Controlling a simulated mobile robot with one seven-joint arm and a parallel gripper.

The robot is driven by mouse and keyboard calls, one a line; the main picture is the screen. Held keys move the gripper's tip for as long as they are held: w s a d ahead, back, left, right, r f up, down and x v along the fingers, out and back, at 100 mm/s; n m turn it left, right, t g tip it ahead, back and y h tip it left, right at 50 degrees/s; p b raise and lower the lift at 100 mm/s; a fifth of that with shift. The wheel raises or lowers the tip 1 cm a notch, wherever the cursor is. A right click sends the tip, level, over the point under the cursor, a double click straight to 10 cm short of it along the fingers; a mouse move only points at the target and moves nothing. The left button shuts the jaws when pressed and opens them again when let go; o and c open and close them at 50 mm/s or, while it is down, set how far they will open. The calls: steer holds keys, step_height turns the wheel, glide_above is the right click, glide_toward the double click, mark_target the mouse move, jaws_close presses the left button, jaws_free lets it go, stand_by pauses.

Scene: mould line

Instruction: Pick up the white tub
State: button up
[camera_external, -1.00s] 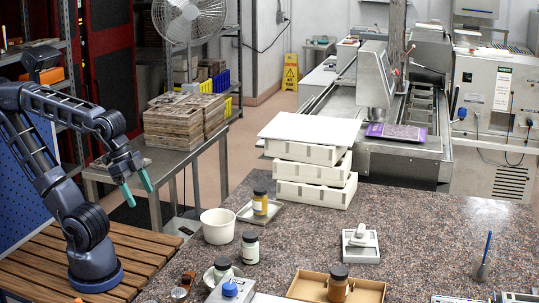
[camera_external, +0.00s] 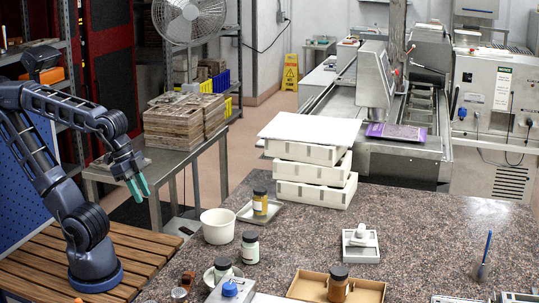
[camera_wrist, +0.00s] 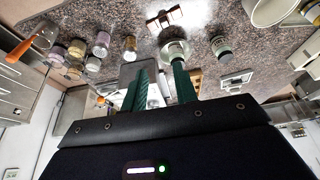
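The white tub (camera_external: 217,227) stands upright and open-topped at the left edge of the speckled counter (camera_external: 430,235). It also shows in the wrist view, cut off at the top right corner (camera_wrist: 268,12). My gripper (camera_external: 139,187) hangs in the air left of the tub and higher than it, well apart from it, with its green fingers pointing down. In the wrist view the two fingers (camera_wrist: 160,68) stand apart with a gap between them and hold nothing.
A yellow-brown jar on a grey tray (camera_external: 245,214) stands right behind the tub. A dark-lidded jar (camera_external: 250,246) is close in front of it. Stacked white boxes (camera_external: 312,187) stand farther back. A cardboard tray (camera_external: 308,285) lies at the front.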

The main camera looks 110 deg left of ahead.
steer(key=w+a+f+n+g, duration=0.1)
steer(key=w+a+f+n, duration=0.15)
steer(key=w+a, duration=0.4)
steer(key=w+a+f+n+g, duration=0.1)
steer(key=w+a+f+g, duration=0.2)
steer(key=a, duration=0.7)
steer(key=a+f+n, duration=0.1)
steer(key=a+f, duration=0.3)
steer(key=a, duration=0.2)
steer(key=s+a+f+n, duration=0.1)
steer(key=a+f, duration=0.3)
steer(key=a, duration=0.3)
steer(key=s+a+f+n, duration=0.1)
steer(key=a+f, duration=0.3)
steer(key=a, duration=0.3)
steer(key=shift+a+h, duration=0.25)
steer(key=shift+h, duration=0.15)
steer(key=shift+f, duration=0.35)
glide_above(217, 221)
steer(key=f, duration=0.4)
steer(key=shift+w+a+f, duration=0.2)
steer(key=shift+w+f, duration=0.05)
steer(key=shift+f, duration=0.15)
steer(key=shift+s+d+f, duration=0.1)
steer(key=shift+f, duration=1.25)
steer(key=shift+s+f, duration=0.1)
steer(key=shift+f, duration=1.2)
